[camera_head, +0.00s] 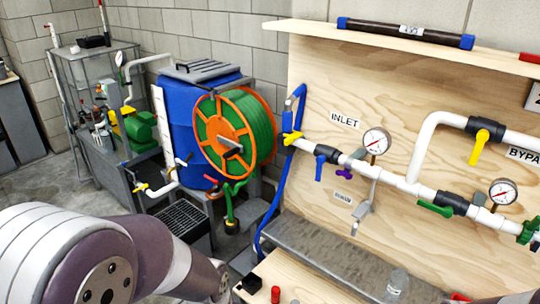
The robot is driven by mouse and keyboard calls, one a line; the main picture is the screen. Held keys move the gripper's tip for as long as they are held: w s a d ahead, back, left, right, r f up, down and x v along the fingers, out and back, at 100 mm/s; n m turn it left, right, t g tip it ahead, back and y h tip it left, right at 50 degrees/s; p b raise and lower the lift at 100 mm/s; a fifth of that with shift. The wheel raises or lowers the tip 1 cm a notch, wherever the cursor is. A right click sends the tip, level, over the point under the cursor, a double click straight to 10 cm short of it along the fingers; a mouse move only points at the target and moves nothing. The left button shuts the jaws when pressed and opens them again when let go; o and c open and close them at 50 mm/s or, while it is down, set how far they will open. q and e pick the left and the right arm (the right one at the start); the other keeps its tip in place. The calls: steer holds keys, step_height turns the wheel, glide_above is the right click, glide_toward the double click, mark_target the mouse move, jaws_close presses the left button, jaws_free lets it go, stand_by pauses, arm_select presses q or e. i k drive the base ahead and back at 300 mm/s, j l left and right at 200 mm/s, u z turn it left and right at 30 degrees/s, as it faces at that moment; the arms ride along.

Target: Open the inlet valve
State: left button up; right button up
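The INLET label (345,120) is on the plywood panel above the left end of the white pipe. Below it, a dark valve body (326,153) sits on the pipe, with a blue lever (319,168) hanging down across the pipe. A yellow handle (292,137) is at the pipe's far left end, beside the blue hose (297,104). I cannot tell from the label alone which handle is the inlet valve's. My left arm fills the lower left, apart from the pipe, and no fingers show. My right gripper is not in view.
A pressure gauge (377,141), small purple handle (344,173), yellow bypass lever (479,147) and green lever (435,208) are along the piping. A blue tank (185,110) and orange hose reel (212,120) stand left. A clear bottle (397,282) is on the bench.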

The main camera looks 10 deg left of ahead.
mark_target(321, 160)
steer(key=i+j+u, duration=0.6)
steer(key=i+u, duration=0.2)
steer(key=k, duration=0.1)
